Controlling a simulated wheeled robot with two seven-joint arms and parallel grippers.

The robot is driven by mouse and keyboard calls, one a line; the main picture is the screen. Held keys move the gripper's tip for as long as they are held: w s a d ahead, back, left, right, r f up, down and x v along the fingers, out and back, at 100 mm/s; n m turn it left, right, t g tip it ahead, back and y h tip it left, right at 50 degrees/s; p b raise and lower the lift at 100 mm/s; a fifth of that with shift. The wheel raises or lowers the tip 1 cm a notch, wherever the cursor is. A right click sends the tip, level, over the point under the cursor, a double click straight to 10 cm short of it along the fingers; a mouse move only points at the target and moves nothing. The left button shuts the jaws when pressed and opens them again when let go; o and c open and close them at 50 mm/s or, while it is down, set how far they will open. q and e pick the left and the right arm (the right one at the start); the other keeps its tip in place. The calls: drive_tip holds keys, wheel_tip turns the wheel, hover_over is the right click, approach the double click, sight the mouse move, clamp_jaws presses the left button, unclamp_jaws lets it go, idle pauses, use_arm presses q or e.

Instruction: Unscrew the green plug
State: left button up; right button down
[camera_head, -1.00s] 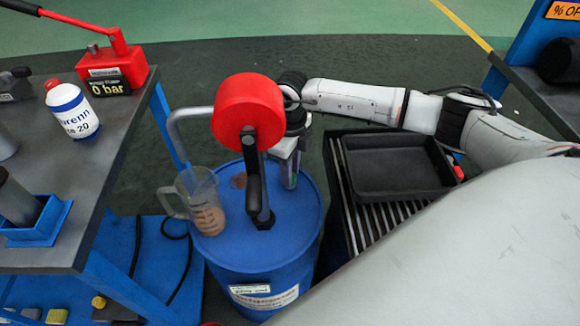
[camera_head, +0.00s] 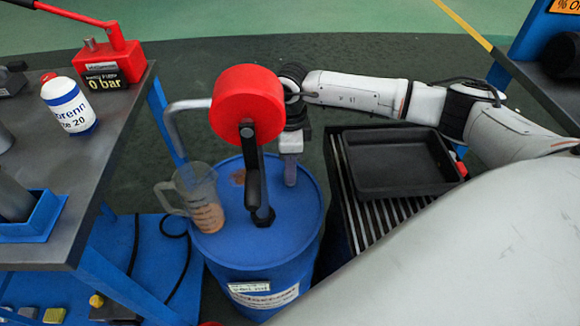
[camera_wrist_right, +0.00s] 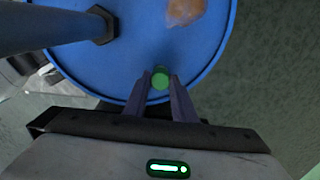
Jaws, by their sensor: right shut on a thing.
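The green plug (camera_wrist_right: 160,79) sits at the edge of the blue drum's top (camera_wrist_right: 135,50) in the right wrist view. My right gripper (camera_wrist_right: 160,86) is shut on the plug, one finger on each side of it. In the head view my right gripper (camera_head: 290,180) points down at the far right part of the blue drum (camera_head: 250,250), and the plug is hidden there by the fingers. My left gripper is not in view.
A hand pump with a red drum head (camera_head: 247,105) rises from the drum beside my right gripper. A clear measuring jug (camera_head: 197,195) with brown liquid stands on the drum. A black tray (camera_head: 400,160) lies on a slatted stand at right. A workbench (camera_head: 95,140) is at left.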

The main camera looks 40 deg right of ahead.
drive_tip(key=n+b, duration=0.1)
drive_tip(key=n, duration=0.1)
drive_tip(key=shift+n, duration=0.3)
drive_tip(key=shift+r+p, duration=1.7)
drive_tip(key=shift+r, duration=0.35)
